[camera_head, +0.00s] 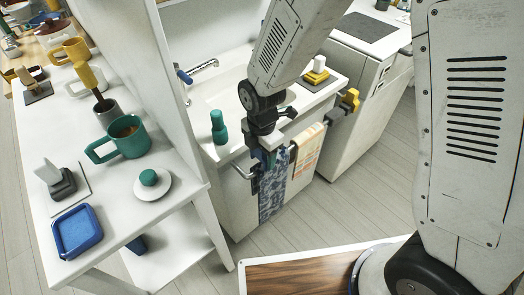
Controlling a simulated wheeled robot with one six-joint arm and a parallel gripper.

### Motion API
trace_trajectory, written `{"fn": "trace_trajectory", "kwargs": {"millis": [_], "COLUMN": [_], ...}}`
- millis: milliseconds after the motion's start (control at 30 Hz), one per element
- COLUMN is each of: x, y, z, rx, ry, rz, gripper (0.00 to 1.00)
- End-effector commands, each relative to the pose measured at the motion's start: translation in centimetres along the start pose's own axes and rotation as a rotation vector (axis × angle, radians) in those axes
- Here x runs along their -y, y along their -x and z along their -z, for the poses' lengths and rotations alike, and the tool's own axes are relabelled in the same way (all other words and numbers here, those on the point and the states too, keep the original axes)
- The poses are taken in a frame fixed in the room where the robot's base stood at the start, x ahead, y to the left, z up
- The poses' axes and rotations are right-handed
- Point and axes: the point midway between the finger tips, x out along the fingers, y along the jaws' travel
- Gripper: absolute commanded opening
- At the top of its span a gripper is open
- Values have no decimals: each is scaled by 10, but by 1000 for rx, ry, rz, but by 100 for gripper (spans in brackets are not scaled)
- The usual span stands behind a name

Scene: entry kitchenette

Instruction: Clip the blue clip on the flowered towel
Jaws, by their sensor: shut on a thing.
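The flowered towel (271,198), blue-grey with a pale pattern, hangs over the rail on the front of the sink cabinet. My gripper (264,166) reaches down from above to the rail at the towel's upper left edge. It is shut on a small blue-green piece (268,158), which I take for the blue clip; the fingers hide most of it. I cannot tell whether the clip is around the towel or only beside it.
An orange-and-cream checked towel (307,152) hangs just right on the rail (240,170). A green bottle (218,127) stands by the sink (222,92). The white shelf (190,178) at left holds a green mug (128,137).

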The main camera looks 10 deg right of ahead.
Motion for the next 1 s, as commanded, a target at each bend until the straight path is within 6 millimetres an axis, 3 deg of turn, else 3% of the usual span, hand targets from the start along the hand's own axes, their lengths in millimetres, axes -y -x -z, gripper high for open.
{"fn": "trace_trajectory", "kwargs": {"millis": [900, 933, 1000], "x": [0, 0, 0], "y": [-37, -37, -36], "z": [0, 0, 0], "rx": [0, 0, 0], "ry": [0, 0, 0], "rz": [2, 1, 1], "gripper": [32, 62, 82]}}
